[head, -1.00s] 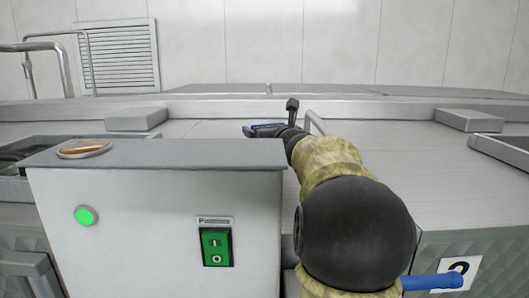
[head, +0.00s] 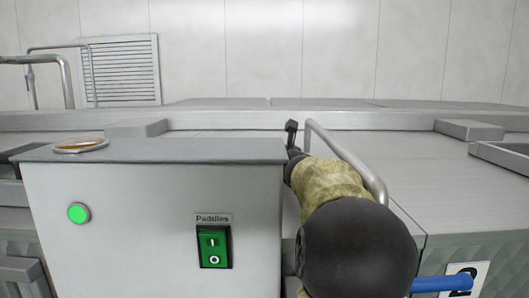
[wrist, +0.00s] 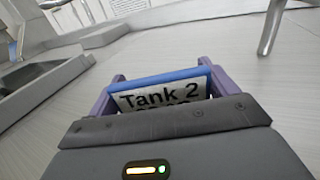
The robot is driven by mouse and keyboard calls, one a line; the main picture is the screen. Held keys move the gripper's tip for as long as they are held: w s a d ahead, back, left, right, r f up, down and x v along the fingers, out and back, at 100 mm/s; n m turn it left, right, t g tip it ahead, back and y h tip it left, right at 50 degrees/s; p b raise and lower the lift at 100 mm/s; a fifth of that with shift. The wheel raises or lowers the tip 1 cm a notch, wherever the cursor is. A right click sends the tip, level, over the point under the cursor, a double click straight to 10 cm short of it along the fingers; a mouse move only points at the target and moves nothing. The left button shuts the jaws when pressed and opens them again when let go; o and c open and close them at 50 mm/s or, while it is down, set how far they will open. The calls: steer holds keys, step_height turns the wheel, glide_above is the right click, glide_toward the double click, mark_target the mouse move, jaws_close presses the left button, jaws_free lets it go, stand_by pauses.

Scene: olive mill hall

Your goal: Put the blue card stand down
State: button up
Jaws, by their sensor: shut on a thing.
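The blue card stand (wrist: 165,76) is between the fingers of my gripper (wrist: 160,84) in the wrist view. It has a blue top edge and a white card reading "Tank 2", with its lower part hidden by the gripper body. My gripper is shut on it, above a pale grey metal surface (wrist: 200,40). Whether the stand touches this surface is unclear. In the head view, the grey control box hides the stand and fingers; only a dark part of my wrist shows past the box's right edge.
The grey control box (head: 120,235) has a green "Paddles" switch (head: 214,246), a green light (head: 79,213) and a round dish (head: 81,145) on top. A metal rail (head: 350,160) rises right of my arm. A "2" plate (head: 467,275) is at lower right.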

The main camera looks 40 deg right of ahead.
steer(key=o, duration=0.8)
steer(key=shift+o, duration=0.2)
steer(key=shift+r, duration=0.1)
steer(key=v, duration=0.7)
steer(key=shift+s+a+b, duration=0.1)
steer(key=shift+s+b, duration=0.1)
steer(key=shift+b, duration=0.15)
steer(key=shift+p+x, duration=0.55)
steer(key=shift+x, duration=3.25)
